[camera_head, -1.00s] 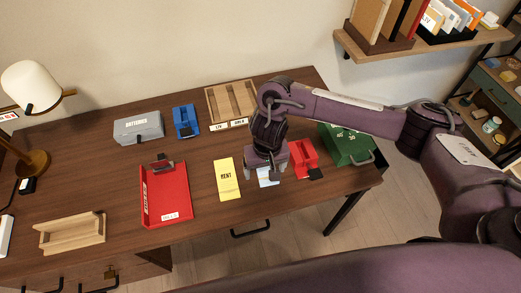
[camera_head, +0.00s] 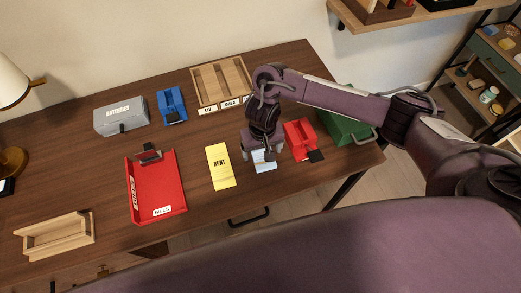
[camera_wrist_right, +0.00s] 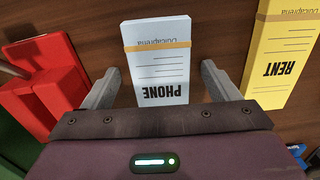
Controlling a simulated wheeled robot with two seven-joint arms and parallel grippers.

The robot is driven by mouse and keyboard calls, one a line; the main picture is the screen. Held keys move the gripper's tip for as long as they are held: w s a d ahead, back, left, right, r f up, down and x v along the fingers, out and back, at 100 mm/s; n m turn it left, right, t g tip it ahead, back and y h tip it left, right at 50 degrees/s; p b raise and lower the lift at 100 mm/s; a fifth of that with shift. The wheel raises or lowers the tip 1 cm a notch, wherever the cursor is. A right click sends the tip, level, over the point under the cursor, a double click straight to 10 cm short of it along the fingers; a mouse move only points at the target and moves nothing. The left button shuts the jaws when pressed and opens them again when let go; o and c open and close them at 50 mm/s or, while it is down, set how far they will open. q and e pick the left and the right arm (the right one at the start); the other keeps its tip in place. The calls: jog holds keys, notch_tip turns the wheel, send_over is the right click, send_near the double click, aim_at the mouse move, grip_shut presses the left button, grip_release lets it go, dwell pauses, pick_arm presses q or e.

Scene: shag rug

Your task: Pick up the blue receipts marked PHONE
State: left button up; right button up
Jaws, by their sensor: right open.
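The receipts marked PHONE (camera_wrist_right: 158,75) lie on the desk as a pale blue-white stack with an orange band across one end. They also show in the head view (camera_head: 264,160), partly hidden by my right gripper. My right gripper (camera_wrist_right: 158,88) is open, with one finger on each side of the stack, not closed on it. In the head view my right gripper (camera_head: 264,150) points down over the stack. I cannot tell how far the fingertips are above the desk. My left gripper is not in view.
Yellow RENT receipts (camera_head: 220,167) lie just left of the stack. A red stapler-like box (camera_head: 301,139) stands close on its right, with a green box (camera_head: 345,128) beyond. A red tray (camera_head: 156,187), grey BATTERIES box (camera_head: 121,116) and wooden organizer (camera_head: 222,82) are farther off.

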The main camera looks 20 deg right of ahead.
jog(key=shift+r, duration=0.1)
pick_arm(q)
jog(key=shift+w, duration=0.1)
pick_arm(e)
jog(key=c, duration=1.1)
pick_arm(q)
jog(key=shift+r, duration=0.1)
pick_arm(e)
jog(key=shift+r, duration=0.1)
